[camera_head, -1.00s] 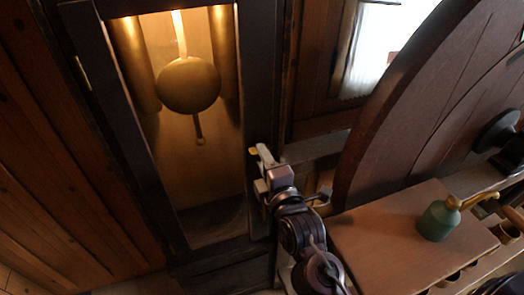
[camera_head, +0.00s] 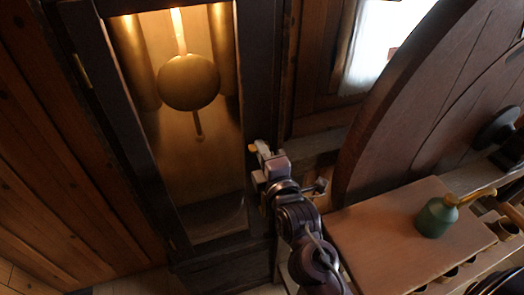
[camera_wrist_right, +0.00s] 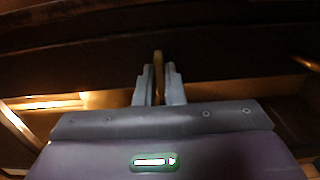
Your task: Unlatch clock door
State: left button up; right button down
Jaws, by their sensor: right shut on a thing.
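The clock door (camera_head: 122,135) is a dark wooden frame around a lit glass pane, and it looks closed. A small brass latch (camera_head: 252,148) shows on the right side of the clock front. My right gripper (camera_head: 261,151) reaches it from below and is shut on it. In the right wrist view the brass latch (camera_wrist_right: 158,62) stands upright between the two narrow fingers of my right gripper (camera_wrist_right: 159,88). The fingers hide its lower part. My left gripper is not in view.
Behind the pane hang a brass pendulum (camera_head: 189,82) and weights. A large dark wooden wheel (camera_head: 400,110) stands to the right.

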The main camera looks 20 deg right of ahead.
jog(key=m+p, duration=0.6)
jog(key=m, duration=1.1)
jog(key=shift+r+m+p, duration=0.1)
jog(key=shift+m+p, duration=0.2)
dwell(0.6)
jog(key=c, duration=1.5)
grip_release()
jog(key=shift+c, duration=0.2)
